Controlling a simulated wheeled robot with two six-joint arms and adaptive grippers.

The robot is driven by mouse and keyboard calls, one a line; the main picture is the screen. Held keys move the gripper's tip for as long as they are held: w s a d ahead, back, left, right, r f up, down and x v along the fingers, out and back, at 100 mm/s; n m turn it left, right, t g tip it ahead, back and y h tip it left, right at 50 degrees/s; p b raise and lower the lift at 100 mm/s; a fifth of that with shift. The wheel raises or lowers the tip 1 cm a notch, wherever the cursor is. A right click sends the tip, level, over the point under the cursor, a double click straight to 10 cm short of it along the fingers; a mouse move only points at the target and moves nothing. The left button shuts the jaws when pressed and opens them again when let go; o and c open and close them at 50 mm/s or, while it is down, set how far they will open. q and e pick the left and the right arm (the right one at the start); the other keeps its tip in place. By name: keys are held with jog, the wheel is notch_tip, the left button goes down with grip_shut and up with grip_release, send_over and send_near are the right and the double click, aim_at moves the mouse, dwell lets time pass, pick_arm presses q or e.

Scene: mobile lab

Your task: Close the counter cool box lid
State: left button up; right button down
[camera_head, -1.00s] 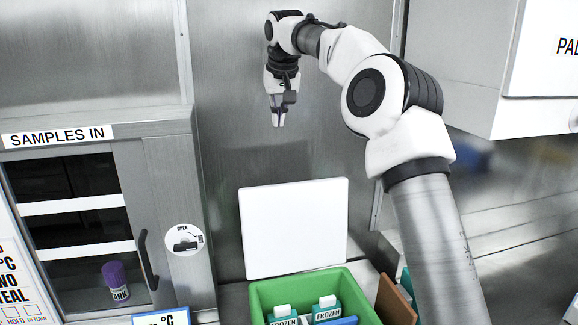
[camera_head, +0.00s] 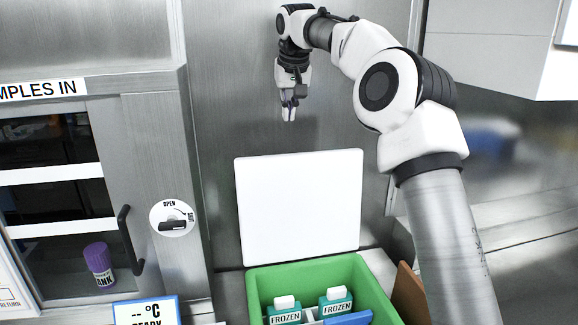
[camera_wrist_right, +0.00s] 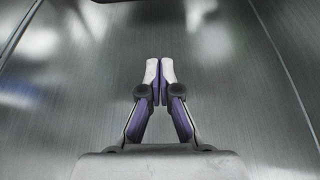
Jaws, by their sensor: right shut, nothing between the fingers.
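The cool box (camera_head: 365,279) is a green open-topped box on the counter at the bottom middle of the head view. Its white lid (camera_head: 300,208) stands raised, nearly upright, at the back of the box. My right gripper (camera_head: 289,118) hangs fingers down above the lid's top edge, apart from it, in front of the metal wall. In the right wrist view its fingertips (camera_wrist_right: 160,68) meet with nothing between them. My left gripper is not in view.
Bottles marked FROZEN (camera_head: 336,301) and a blue item (camera_head: 348,319) sit inside the box. A SAMPLES IN cabinet (camera_head: 155,140) with a dark handle stands at left. A brown panel (camera_head: 411,293) stands right of the box.

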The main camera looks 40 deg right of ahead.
notch_tip(320, 180, down, 10)
jog(key=shift+a+r, duration=0.15)
dwell(0.7)
